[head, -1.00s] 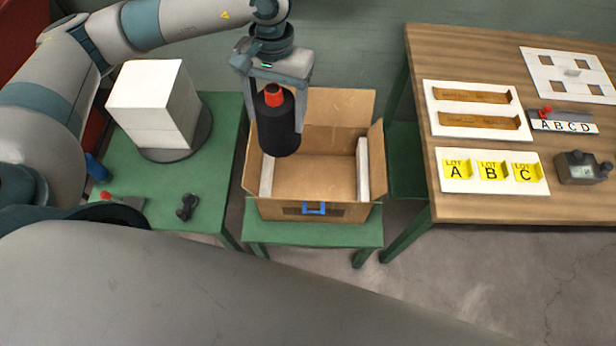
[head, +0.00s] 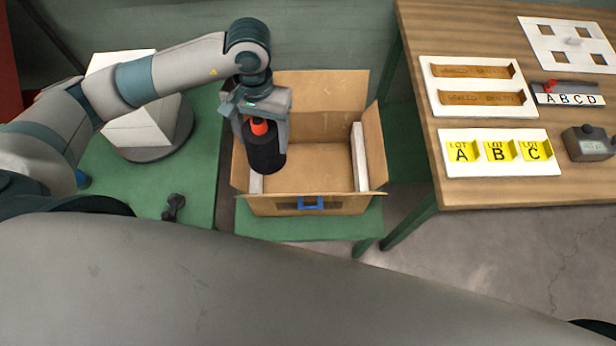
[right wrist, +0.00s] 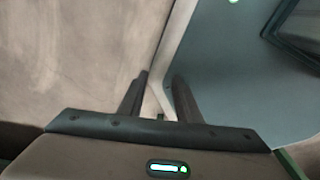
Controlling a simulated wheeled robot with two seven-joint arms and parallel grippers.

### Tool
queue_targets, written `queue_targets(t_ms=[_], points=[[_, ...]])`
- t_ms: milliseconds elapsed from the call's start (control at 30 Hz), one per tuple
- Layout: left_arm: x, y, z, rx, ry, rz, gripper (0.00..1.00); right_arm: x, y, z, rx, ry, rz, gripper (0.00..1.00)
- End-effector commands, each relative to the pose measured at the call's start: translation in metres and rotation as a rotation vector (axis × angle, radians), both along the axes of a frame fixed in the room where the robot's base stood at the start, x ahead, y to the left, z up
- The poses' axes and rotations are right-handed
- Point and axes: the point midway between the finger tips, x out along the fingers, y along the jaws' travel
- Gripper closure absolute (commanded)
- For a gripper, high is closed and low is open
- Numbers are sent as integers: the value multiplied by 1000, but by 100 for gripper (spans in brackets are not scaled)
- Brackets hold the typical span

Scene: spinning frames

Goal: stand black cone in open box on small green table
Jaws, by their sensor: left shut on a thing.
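The black cone (head: 265,154) with a red-orange top is in my left gripper (head: 260,128), which is shut on it near the top. The cone hangs upright, or nearly so, over the left part of the open cardboard box (head: 318,202). I cannot tell how far its lower end is from the box floor. The box stands on the small green table (head: 300,228) with its flaps spread and a white strip along each inner side. My right gripper (right wrist: 160,98) shows in the right wrist view with its two fingers apart and nothing between them.
At left, a white block (head: 135,125) stands on a round base on another green table, with a dark small tool (head: 173,207) near it. At right, a wooden table (head: 480,190) carries white trays, lot cards (head: 500,153) and a grey device (head: 588,143).

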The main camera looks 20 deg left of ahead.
Motion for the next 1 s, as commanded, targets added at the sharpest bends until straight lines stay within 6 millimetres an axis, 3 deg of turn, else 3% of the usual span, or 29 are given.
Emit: queue_targets(t_ms=[33, 200, 533, 767, 1000], points=[[-3, 0, -12, 0, 1, 1, 74, 0, 0, -6, 0, 0, 0, 69], [-8, 1, -29, 3, 1, 2, 74, 0, 2, -11, 2, 0, -1, 69], [-10, 1, -34, 4, -1, 2, 74, 1, 9, -12, 9, -1, -3, 69], [-9, 1, -35, 4, 0, 9, 74, 4, 2, -13, 2, -4, -1, 69], [2, -2, -52, 4, 1, 116, 74, 24, 9, -23, 7, -16, -4, 69]])
